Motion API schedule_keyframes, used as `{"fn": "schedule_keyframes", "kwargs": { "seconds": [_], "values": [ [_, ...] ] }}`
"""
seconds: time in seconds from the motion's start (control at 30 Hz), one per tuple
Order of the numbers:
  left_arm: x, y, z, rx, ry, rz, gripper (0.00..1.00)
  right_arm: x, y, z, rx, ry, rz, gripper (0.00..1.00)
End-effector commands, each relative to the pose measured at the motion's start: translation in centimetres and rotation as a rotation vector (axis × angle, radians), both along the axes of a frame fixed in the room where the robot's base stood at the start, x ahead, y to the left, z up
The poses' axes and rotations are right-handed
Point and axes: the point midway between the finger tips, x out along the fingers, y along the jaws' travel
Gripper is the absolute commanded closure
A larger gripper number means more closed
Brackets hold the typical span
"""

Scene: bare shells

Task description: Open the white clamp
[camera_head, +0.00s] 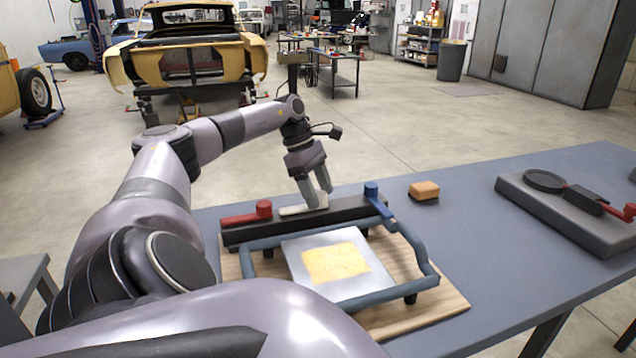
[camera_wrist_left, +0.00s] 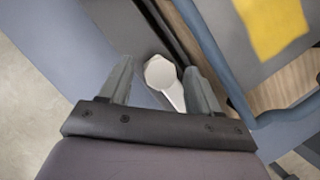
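The white clamp (camera_head: 296,210) lies low on the dark bar (camera_head: 350,212) at the back of the fixture, between a red clamp (camera_head: 247,214) and a blue clamp (camera_head: 378,200). My left gripper (camera_head: 319,200) points down over its right part and hides some of it. In the left wrist view the white clamp's rounded end (camera_wrist_left: 161,74) and narrow handle show between the two fingers (camera_wrist_left: 160,88). The fingers are apart, with a gap visible beside the clamp. Contact is not clear. My right gripper is out of view.
A blue frame (camera_head: 425,262) surrounds a metal plate (camera_head: 302,268) with a yellow patch on a wooden board (camera_head: 440,303). An orange-tan block (camera_head: 424,190) sits right of the bar. A grey base (camera_head: 570,222) with a dark round tool lies farther right. The blue-grey table between is clear.

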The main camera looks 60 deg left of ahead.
Motion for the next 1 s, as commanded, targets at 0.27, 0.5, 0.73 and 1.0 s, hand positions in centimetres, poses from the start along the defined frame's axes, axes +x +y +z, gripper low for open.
{"fn": "schedule_keyframes", "kwargs": {
  "seconds": [0.27,0.5,0.73,1.0],
  "values": [
    [-0.2,0.3,1.0,-0.001,-0.002,0.002,0.37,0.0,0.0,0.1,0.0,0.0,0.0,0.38],
    [-1.1,1.5,4.8,-0.002,-0.003,0.003,0.37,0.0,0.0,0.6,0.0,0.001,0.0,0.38],
    [-1.6,2.2,6.6,0.0,-0.001,0.0,0.37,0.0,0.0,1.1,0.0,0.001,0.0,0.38],
    [-1.6,2.2,6.6,0.0,0.0,0.0,0.37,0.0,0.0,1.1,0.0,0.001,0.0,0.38]
  ]
}}
